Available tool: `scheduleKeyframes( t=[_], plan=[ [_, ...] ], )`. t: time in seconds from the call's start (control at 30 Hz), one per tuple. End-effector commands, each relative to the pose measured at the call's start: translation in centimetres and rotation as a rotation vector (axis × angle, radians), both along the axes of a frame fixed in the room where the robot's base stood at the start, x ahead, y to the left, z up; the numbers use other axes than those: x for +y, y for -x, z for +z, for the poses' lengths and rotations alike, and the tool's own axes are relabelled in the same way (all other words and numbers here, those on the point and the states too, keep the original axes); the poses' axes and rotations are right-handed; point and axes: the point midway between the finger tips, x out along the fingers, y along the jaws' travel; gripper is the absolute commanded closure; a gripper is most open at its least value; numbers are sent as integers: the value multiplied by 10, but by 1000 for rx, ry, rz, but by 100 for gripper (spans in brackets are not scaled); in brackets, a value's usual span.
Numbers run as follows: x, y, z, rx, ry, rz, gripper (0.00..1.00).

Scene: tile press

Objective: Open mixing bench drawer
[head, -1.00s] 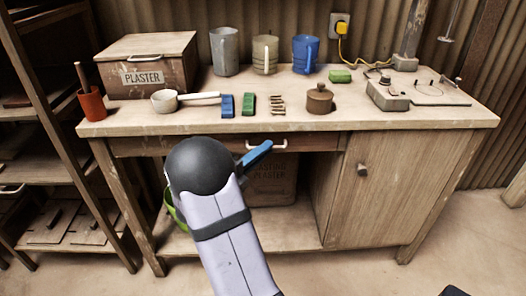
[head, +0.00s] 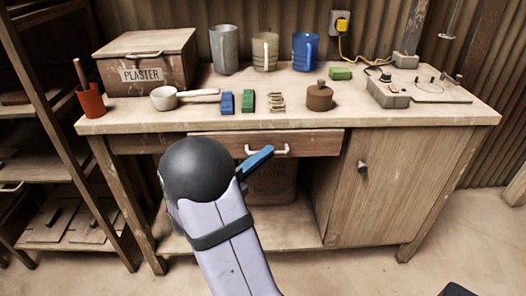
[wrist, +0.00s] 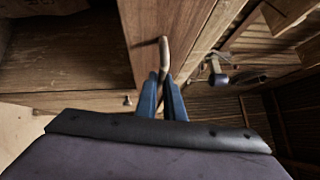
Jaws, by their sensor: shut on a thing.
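The mixing bench drawer (head: 318,143) sits under the bench top and stands out a little from the bench front. Its pale curved handle (head: 283,151) is on the drawer front; in the wrist view the handle (wrist: 163,48) runs between the blue fingers. My gripper (head: 262,158) is at the handle, and its blue fingertips (wrist: 162,78) are shut on it. My arm hides the left part of the drawer front and some of the space below.
On the bench top (head: 350,118) stand a plaster box (head: 150,75), a white scoop (head: 165,98), several cups and a brown lidded pot (head: 319,96). A cupboard door (head: 375,190) is at right. A shelf rack (head: 40,160) stands at left.

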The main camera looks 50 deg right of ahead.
Motion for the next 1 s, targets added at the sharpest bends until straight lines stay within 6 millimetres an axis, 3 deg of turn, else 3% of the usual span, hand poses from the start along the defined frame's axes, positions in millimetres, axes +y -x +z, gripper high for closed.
scheduleKeyframes(
  t=[0.2, 0.5, 1.0],
  plan=[
    [40, 37, -3, -2, 0, 7, 100],
    [70, 67, -2, -7, 6, 6, 100],
    [77, 77, 1, -1, 3, 5, 100]
  ],
)
